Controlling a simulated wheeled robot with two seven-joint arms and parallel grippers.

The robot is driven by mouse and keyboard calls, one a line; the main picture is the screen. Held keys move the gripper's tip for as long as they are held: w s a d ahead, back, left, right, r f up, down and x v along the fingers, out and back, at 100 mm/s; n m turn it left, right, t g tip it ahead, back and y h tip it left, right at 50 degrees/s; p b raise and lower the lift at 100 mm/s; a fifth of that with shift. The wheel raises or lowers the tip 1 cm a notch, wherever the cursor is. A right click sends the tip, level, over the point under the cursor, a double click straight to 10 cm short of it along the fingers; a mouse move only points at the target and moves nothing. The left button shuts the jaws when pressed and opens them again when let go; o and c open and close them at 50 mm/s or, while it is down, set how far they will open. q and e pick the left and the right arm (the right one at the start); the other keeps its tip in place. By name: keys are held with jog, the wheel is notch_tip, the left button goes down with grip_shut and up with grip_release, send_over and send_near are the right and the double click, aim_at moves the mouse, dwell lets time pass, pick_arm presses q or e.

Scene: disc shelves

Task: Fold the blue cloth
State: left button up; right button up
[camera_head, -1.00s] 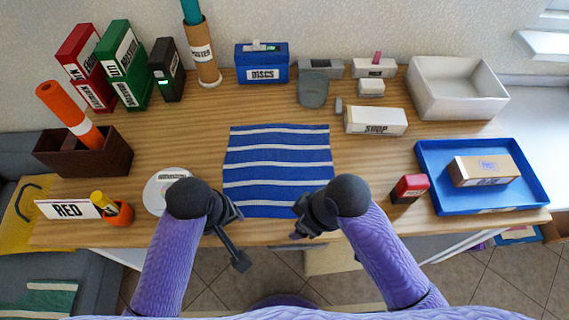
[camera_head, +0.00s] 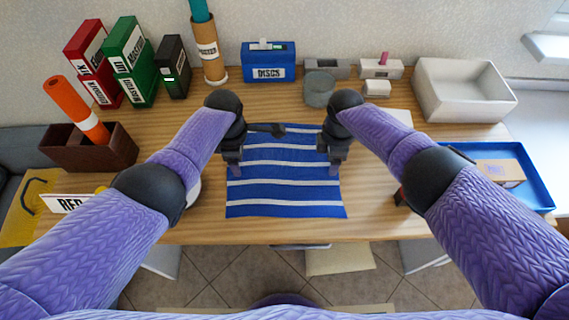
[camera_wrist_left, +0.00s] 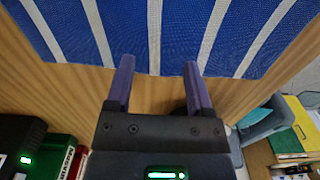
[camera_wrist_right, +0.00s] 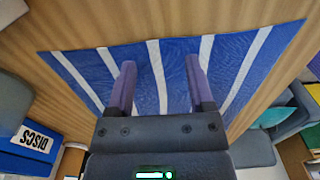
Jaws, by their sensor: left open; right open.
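The blue cloth (camera_head: 285,180) with white stripes lies flat and spread out on the wooden table. It also shows in the left wrist view (camera_wrist_left: 187,35) and the right wrist view (camera_wrist_right: 177,90). My left gripper (camera_head: 233,168) is open and empty at the cloth's left edge; in the left wrist view its fingertips (camera_wrist_left: 158,68) point at the cloth's border. My right gripper (camera_head: 334,168) is open and empty over the right side of the cloth, near its edge. Whether the fingertips touch the cloth I cannot tell. My forearms hide little of the cloth.
A blue DISCS box (camera_head: 268,64) and grey items stand behind the cloth. A white bin (camera_head: 465,105) and a blue tray (camera_head: 543,187) are at right. Binders (camera_head: 128,62) and a brown box (camera_head: 115,148) are at left. Bare table lies around the cloth.

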pick_arm(q)
jog(key=shift+f, duration=0.3)
pick_arm(e)
jog(key=shift+f, duration=0.35)
pick_arm(q)
jog(key=shift+f, duration=0.1)
pick_arm(e)
jog(key=shift+f, duration=0.1)
pick_arm(q)
jog(key=shift+f, duration=0.1)
jog(key=shift+c, duration=0.2)
pick_arm(e)
jog(key=shift+f, duration=0.1)
jog(key=shift+c, duration=0.2)
pick_arm(q)
jog(key=shift+s, duration=0.1)
grip_shut()
pick_arm(e)
jog(key=shift+s, duration=0.1)
grip_shut()
